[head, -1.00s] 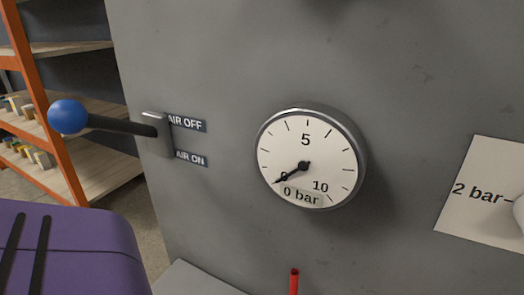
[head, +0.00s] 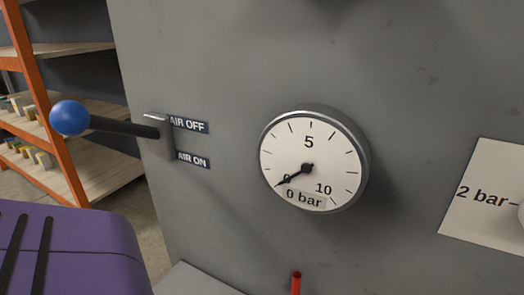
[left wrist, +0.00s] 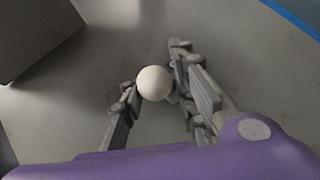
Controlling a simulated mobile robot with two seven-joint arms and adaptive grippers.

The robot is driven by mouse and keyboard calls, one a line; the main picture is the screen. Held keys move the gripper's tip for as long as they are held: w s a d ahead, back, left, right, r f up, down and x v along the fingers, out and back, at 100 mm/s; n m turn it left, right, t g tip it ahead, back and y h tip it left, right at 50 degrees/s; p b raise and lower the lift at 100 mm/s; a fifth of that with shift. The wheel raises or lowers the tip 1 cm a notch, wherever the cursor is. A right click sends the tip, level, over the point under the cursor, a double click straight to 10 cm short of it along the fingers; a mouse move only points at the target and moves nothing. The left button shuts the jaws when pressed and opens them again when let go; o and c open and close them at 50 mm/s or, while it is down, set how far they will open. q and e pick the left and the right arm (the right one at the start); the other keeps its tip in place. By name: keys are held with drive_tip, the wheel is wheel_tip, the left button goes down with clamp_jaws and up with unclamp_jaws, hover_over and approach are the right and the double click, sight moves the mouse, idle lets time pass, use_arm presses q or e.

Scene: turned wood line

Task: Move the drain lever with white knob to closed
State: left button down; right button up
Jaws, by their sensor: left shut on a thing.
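The white knob (left wrist: 154,83) of the drain lever shows in the left wrist view, between the fingertips of my left gripper (left wrist: 150,92). The fingers are closed in on it from both sides. The lever's shaft and its closed and open labels are hidden or out of frame. The drain lever does not show in the head view, so its position cannot be told. My right gripper is in neither view.
In the head view, a blue-knobbed air lever (head: 70,118) juts out left of a pressure gauge (head: 312,160) reading 0 bar. A small red rod (head: 296,284) stands below the gauge. A 2 bar plate (head: 487,195) is at right. An orange-framed shelf (head: 50,110) stands behind.

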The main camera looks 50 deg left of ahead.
use_arm(q)
drive_tip(key=shift+w+a+r+y, duration=0.15)
drive_tip(key=shift+a+r+y, duration=0.05)
drive_tip(key=shift+a+y, duration=0.25)
drive_tip(key=c, duration=1.6)
unclamp_jaws()
drive_tip(key=shift+a, duration=0.1)
drive_tip(key=shift+d, duration=0.2)
drive_tip(key=shift+f, duration=0.1)
drive_tip(key=v, duration=0.7)
drive_tip(key=shift+f, duration=0.15)
drive_tip(key=shift+s+a, duration=0.1)
drive_tip(key=shift+s, duration=0.2)
